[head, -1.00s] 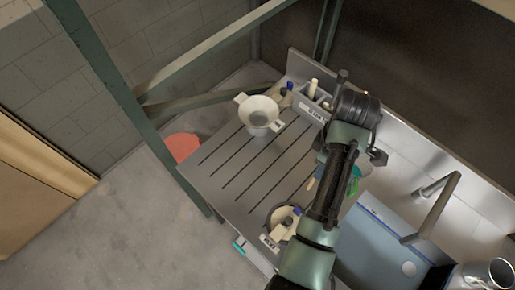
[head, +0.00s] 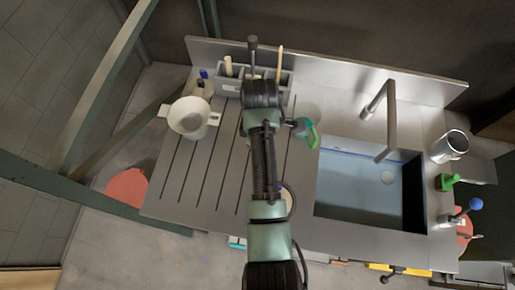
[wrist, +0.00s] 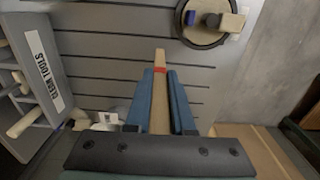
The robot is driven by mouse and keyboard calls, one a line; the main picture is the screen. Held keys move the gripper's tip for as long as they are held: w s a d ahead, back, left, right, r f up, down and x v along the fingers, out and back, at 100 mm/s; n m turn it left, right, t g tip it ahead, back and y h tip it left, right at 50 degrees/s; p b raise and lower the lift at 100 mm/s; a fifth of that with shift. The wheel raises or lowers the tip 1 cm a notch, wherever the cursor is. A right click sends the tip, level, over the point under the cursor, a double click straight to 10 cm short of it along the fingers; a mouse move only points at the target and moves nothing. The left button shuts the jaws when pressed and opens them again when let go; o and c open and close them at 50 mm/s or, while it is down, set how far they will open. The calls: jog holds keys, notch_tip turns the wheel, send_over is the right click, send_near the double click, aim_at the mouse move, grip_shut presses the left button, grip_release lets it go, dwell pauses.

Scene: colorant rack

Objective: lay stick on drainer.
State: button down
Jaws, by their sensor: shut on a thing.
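The stick (wrist: 159,98) is a flat, pale wooden strip with a red band near its far end. In the wrist view it lies between the two blue fingers of my gripper (wrist: 160,77), which are shut on it, and its end sticks out past the fingertips. The drainer (head: 176,190) is a grey grooved board left of the sink. In the wrist view the drainer (wrist: 105,46) is behind the stick; I cannot tell whether they touch. In the head view my arm hides the gripper and the held stick.
A grey caddy (wrist: 39,65) labelled "CLEAN TOOLS" holds tools at the back. A white bowl-like vessel (head: 189,117) stands at the drainer's left. A round dish (wrist: 181,29) with items is at the front edge. The sink (head: 350,185) and tap (head: 390,120) are right. Left grooves are clear.

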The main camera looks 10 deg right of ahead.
jog(key=shift+f, duration=1.35)
jog(key=shift+f, duration=0.15)
jog(key=c, duration=0.8)
grip_release()
notch_tip(320, 180, up, 11)
jog(key=shift+r+p, duration=0.2)
jog(key=shift+p, duration=0.1)
jog(key=shift+r+p, duration=0.6)
jog(key=shift+p, duration=0.05)
